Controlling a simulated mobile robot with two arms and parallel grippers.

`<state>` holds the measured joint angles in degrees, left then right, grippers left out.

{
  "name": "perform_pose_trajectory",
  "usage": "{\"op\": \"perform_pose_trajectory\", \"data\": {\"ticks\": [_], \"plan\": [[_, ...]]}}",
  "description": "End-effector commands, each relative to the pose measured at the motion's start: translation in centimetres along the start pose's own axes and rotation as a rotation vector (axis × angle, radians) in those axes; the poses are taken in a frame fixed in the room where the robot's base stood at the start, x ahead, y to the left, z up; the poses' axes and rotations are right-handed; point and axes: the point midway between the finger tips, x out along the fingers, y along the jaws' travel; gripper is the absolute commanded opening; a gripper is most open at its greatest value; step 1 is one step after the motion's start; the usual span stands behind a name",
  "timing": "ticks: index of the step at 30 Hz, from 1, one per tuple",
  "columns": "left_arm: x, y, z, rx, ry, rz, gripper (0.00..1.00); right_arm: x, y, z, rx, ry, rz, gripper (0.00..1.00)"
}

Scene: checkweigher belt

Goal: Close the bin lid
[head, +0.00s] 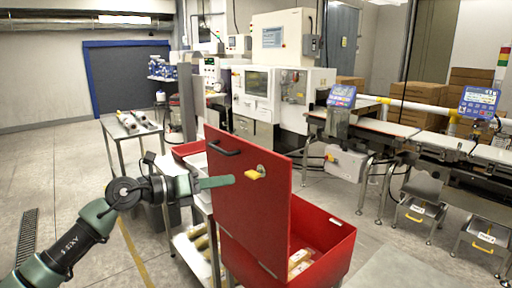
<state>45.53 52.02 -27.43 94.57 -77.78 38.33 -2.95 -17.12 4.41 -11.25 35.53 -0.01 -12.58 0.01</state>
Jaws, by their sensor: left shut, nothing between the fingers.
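The red bin (335,250) stands low at the centre right, with some pale and yellowish items showing inside. Its red lid (262,215) stands raised, nearly upright, along the bin's left side. The lid has a black handle (223,148) near its top left and a yellow latch piece (256,173) at its upper right. My left gripper (232,180) comes in from the left, shut and empty. Its green fingers point right and overlap the lid's face in the picture, just left of the latch piece. I cannot tell whether they touch the lid. My right gripper is not in view.
A metal cart (192,252) with shelves stands just left of the bin, close under my left arm. A small table (132,128) is further back left. The belt line (400,128) runs behind on the right. Grey floor is open at the left and in front.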

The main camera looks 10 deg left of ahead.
Motion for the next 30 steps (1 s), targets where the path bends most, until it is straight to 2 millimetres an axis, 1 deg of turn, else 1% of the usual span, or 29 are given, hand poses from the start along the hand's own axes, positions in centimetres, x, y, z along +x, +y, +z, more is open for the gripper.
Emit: {"op": "perform_pose_trajectory", "data": {"ticks": [1,3,6,8,10,14,24,27,30], "plan": [[-1.5,-2.5,2.2,0.172,0.039,0.033,0.0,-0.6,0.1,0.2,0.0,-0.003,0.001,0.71],[-3.0,-4.2,3.7,0.338,0.077,0.083,0.0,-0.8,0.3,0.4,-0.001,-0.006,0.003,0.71],[-4.4,-5.4,4.9,0.477,0.106,0.137,0.0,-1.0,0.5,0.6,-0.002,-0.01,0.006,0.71],[-4.7,-5.7,5.2,0.515,0.115,0.153,0.0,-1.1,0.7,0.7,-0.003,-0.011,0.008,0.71],[-4.4,-5.8,5.3,0.531,0.118,0.161,0.0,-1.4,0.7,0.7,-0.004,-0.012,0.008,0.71],[-2.6,-5.6,5.4,0.528,0.118,0.158,0.0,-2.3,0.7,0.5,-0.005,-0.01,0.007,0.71],[4.5,-4.3,5.0,0.524,0.116,0.158,0.0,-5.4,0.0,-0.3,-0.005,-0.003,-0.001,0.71],[6.2,-4.3,5.3,0.525,0.114,0.157,0.0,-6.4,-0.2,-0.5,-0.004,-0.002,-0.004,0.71],[7.5,-4.1,5.5,0.526,0.115,0.159,0.0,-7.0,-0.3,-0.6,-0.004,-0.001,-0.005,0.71]]}}
